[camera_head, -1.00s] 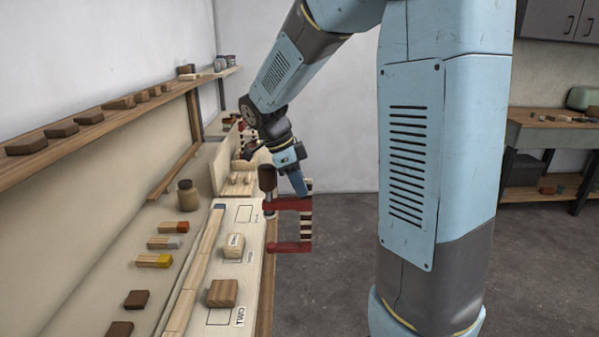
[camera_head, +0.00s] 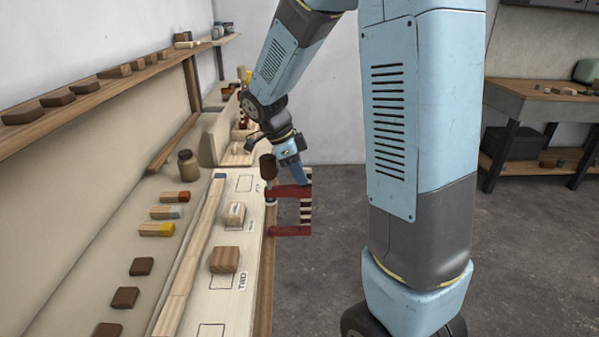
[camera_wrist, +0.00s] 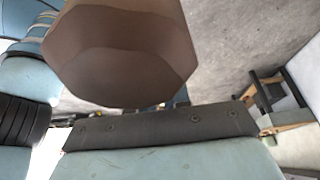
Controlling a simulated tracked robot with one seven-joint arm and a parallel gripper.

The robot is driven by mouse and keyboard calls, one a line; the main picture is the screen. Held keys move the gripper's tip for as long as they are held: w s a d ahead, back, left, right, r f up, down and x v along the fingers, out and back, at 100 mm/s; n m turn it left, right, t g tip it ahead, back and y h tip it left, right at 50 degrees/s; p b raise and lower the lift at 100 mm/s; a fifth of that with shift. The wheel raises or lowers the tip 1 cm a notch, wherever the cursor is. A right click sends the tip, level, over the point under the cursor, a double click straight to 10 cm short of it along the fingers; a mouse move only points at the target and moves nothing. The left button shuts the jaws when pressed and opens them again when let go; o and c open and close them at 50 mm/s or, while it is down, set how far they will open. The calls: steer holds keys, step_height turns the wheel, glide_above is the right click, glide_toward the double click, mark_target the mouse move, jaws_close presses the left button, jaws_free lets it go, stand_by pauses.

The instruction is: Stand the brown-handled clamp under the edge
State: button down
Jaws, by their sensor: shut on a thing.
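The brown-handled clamp (camera_head: 291,191) has red jaws and a black-and-white striped bar. My gripper (camera_head: 303,177) is shut on it at the upper end of the striped bar. The clamp hangs upright at the right edge of the plywood bench (camera_head: 222,290), its two red jaws one above the other and its brown handle on top at the left. In the wrist view the brown handle (camera_wrist: 120,55) fills the upper middle, and the fingertips are hidden. I cannot tell whether the jaws touch the bench edge.
Wooden blocks (camera_head: 224,260) stand on outlined spots along the bench. The floor (camera_head: 310,290) right of the bench is clear.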

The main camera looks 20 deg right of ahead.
steer(key=shift+w+a+r, duration=0.1)
steer(key=shift+w+a, duration=0.1)
steer(key=shift+a, duration=0.45)
stand_by(0.9)
steer(key=shift+w+a, duration=0.3)
steer(key=shift+a, duration=0.65)
steer(key=shift+w+a, duration=0.3)
steer(key=shift+a, duration=0.75)
steer(key=shift+w+a, duration=0.25)
steer(key=shift+a, duration=0.45)
steer(key=shift+w+a, duration=0.25)
steer(key=shift+a, duration=0.5)
steer(key=shift+w+a, duration=0.25)
steer(key=shift+a, duration=0.55)
steer(key=c, duration=1)
jaws_free()
